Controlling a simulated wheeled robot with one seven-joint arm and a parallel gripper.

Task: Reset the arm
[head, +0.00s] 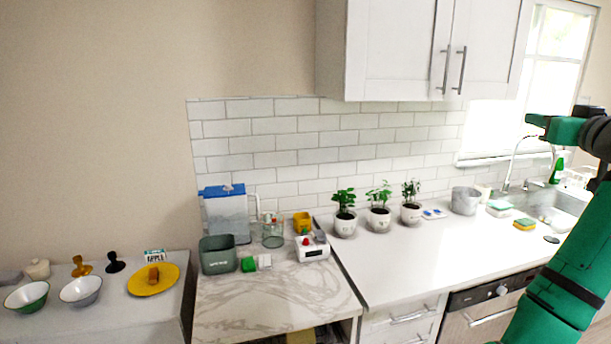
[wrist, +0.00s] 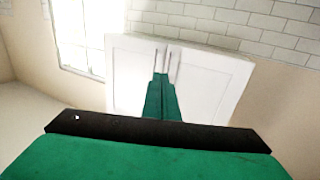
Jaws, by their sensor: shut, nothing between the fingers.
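My arm (head: 565,275) is green with black bands and rises along the right edge in the head view. My gripper (head: 534,120) is at its upper end, raised high in front of the window and pointing left. In the wrist view, the green fingers of my gripper (wrist: 161,78) are together and empty, with the white wall cabinet (wrist: 205,75) beyond them. The gripper is well above the counter and touches nothing that I can see.
The white wall cabinet (head: 395,50) hangs left of my gripper. Below are a counter (head: 420,260) with three potted plants (head: 379,217), a sink (head: 566,205) and tap, and a marble-topped unit (head: 275,295) with containers. Bowls and a yellow plate (head: 168,283) stand far left. The air between is clear.

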